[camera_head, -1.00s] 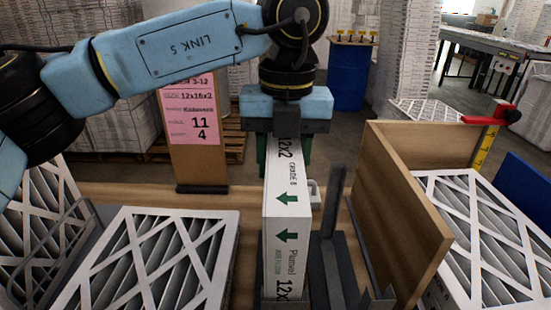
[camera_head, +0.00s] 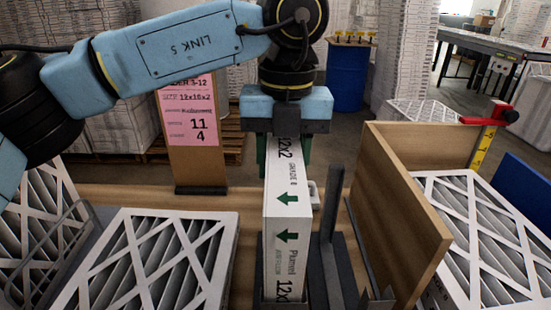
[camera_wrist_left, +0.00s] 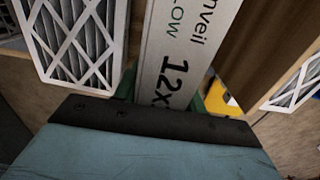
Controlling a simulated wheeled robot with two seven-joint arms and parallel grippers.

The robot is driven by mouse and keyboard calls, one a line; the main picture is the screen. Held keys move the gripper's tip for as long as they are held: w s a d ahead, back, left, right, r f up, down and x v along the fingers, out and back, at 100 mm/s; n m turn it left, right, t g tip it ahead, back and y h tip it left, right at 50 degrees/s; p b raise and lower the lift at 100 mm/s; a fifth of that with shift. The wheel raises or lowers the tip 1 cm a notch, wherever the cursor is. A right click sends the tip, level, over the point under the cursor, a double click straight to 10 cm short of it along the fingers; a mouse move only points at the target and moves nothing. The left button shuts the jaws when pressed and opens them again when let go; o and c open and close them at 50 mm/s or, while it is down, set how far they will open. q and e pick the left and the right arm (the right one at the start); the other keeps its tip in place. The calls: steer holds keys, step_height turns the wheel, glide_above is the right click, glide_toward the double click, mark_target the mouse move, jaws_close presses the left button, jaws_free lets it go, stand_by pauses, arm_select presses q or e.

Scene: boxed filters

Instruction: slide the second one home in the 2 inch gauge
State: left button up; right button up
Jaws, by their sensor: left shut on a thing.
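A boxed filter (camera_head: 285,225) stands on its narrow edge, its white side printed with green arrows and "12x2". My left gripper (camera_head: 284,152) is shut on its far end from above, with a green finger on each side. In the left wrist view the filter (camera_wrist_left: 185,45) runs away from between the fingers (camera_wrist_left: 165,95). A dark metal gauge (camera_head: 337,262) with an upright post stands just right of the filter. The filter's near lower end sits at a dark metal piece of it; how deep it sits cannot be told. My right gripper is out of view.
Pleated filters lie at the left (camera_head: 150,262) and right (camera_head: 485,235). A wooden board (camera_head: 405,205) stands right of the gauge. A pink sign (camera_head: 190,110) on a stand is behind left. A red-and-yellow tape measure (camera_head: 492,125) is at the right.

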arm_select(q)
steer(key=shift+a+f, duration=0.1)
steer(key=shift+f, duration=0.2)
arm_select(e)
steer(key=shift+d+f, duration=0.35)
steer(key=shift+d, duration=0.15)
arm_select(q)
steer(key=o, duration=1.4)
steer(key=shift+d+r+p, duration=0.25)
steer(key=shift+r+p, duration=0.1)
steer(key=shift+r, duration=0.2)
steer(key=shift+d+r+p, duration=0.2)
steer(key=shift+r+p, duration=0.2)
steer(key=shift+r, duration=0.15)
steer(key=shift+d+r+p, duration=0.15)
steer(key=shift+r+p, duration=0.25)
steer(key=shift+r, duration=0.15)
steer(key=r+p, duration=0.2)
steer(key=r, duration=0.1)
steer(key=a+r+p, duration=0.1)
steer(key=r, duration=0.1)
steer(key=shift+r, duration=0.2)
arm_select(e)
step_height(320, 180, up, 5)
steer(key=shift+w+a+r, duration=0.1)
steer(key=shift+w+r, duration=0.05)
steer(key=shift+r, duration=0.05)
